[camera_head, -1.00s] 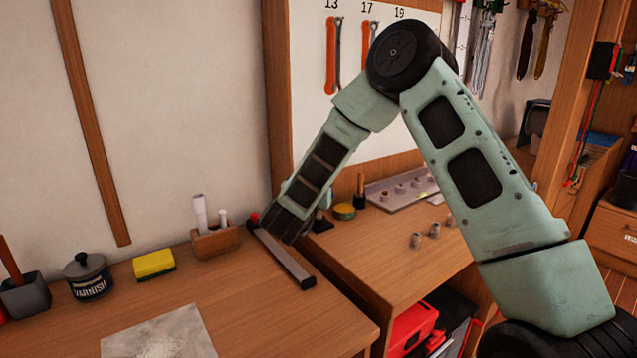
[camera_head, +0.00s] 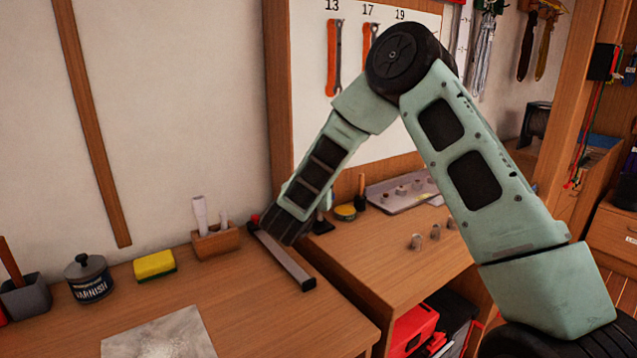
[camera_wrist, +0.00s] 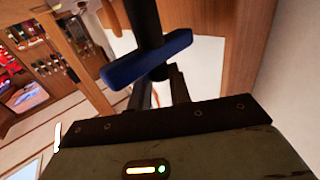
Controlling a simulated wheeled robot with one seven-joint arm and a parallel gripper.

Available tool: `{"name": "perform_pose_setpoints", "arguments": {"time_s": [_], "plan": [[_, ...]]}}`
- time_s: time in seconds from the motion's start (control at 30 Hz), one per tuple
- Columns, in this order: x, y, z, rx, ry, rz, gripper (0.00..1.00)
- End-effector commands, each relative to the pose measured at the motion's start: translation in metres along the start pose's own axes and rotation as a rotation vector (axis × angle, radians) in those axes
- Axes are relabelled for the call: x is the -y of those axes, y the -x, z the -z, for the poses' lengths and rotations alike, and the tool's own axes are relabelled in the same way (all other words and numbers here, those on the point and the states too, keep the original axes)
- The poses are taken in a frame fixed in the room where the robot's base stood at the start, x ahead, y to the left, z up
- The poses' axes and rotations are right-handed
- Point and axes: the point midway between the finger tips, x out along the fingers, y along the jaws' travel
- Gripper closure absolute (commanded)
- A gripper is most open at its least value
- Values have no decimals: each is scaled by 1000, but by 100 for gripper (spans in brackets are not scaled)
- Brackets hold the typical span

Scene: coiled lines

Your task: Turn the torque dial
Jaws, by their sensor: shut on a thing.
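In the wrist view a blue bar (camera_wrist: 147,60) lies crosswise and slightly tilted, with a black post (camera_wrist: 143,22) rising behind it. My gripper (camera_wrist: 160,88) is at the bar, its dark fingers shut on it. I cannot tell from its shape or marks whether this is the torque dial; no scale shows. My fingers are hidden there behind the wrist.
A grey bar with a red end (camera_head: 285,258) lies on the left bench near my wrist. A wooden block with white tools (camera_head: 215,242), a yellow sponge (camera_head: 154,265) and a varnish jar (camera_head: 88,280) stand further left. Small metal pieces (camera_head: 417,242) stand on the right bench.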

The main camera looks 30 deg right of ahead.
Motion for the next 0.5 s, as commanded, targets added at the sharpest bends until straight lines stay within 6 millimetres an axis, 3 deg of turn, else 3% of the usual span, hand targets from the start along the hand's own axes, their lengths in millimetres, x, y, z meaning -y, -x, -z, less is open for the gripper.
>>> {"name": "perform_pose_setpoints", "arguments": {"time_s": [0.33,0.37,0.4,0.43,0.5], "plan": [[0,0,-1,2,2,-1,100],[0,0,-1,2,2,-1,75],[0,0,-1,2,2,-1,64],[0,0,-1,2,1,-1,58],[0,0,-1,2,1,-1,58]]}}
